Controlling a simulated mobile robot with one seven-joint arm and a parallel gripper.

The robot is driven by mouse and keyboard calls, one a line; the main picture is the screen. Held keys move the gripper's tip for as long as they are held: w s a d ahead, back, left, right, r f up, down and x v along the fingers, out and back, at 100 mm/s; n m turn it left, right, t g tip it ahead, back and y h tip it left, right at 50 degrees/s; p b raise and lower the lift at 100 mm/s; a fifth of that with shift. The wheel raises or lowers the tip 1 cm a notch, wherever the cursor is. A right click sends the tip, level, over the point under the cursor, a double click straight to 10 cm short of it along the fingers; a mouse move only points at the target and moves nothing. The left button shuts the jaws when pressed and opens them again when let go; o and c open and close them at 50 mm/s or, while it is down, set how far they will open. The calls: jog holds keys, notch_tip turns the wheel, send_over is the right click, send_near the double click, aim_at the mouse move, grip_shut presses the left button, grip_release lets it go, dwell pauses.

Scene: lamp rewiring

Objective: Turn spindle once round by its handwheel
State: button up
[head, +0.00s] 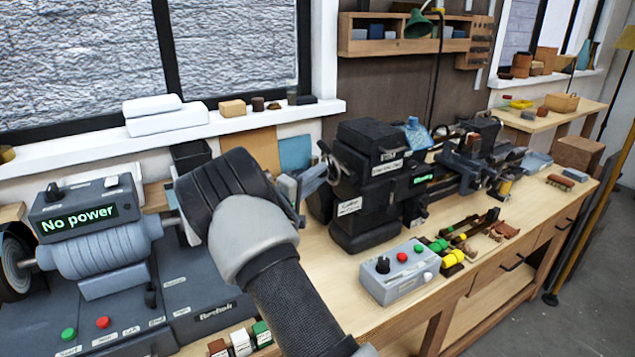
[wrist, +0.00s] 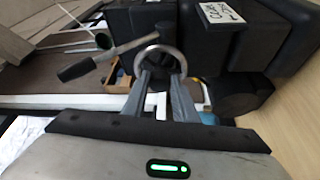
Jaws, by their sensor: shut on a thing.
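The handwheel (wrist: 152,47) is a small grey metal ring on the left end of the lathe's spindle, with a crank arm and black handle (wrist: 78,68) pointing left in the wrist view. In the head view the handwheel (head: 331,165) shows only in part at the left side of the black lathe headstock (head: 378,205). My gripper (wrist: 160,78) has its two grey fingers at the near rim of the ring, shut on it. In the head view my gripper (head: 314,178) reaches right to the headstock, and my wrist hides part of the bench behind.
A grey machine (head: 100,245) reading "No power" stands close on the left. A control box (head: 400,272) with knob and buttons sits in front of the lathe, beside loose coloured parts (head: 452,257). The window sill (head: 170,133) runs behind. Some front bench top is clear.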

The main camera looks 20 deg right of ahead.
jog(key=shift+f+m+h+b, duration=0.2)
jog(key=shift+m+h+b, duration=0.2)
jog(key=shift+m+b, duration=0.75)
jog(key=shift+f+m+h+b, duration=0.2)
jog(key=shift+m+h+b, duration=0.2)
jog(key=shift+m+b, duration=0.7)
jog(key=m+g+h+b, duration=0.1)
jog(key=m+g+b, duration=0.2)
jog(key=m, duration=0.4)
jog(key=w+m+g+h+b, duration=0.1)
jog(key=m+g+h+b, duration=0.1)
jog(key=m, duration=0.6)
jog(key=w+a+m+g+h+b, duration=0.1)
jog(key=m+g+b, duration=0.3)
jog(key=m, duration=0.4)
jog(key=shift+r+g+b, duration=0.3)
jog(key=shift+b, duration=0.05)
jog(key=shift+s+d+f+m+p, duration=0.15)
jog(key=shift+s+m+p, duration=0.05)
jog(key=shift+m+p, duration=0.1)
jog(key=o, duration=1)
jog(key=shift+o, duration=0.2)
jog(key=shift+f+g, duration=0.1)
jog(key=shift+g, duration=0.3)
jog(key=shift+d, duration=0.1)
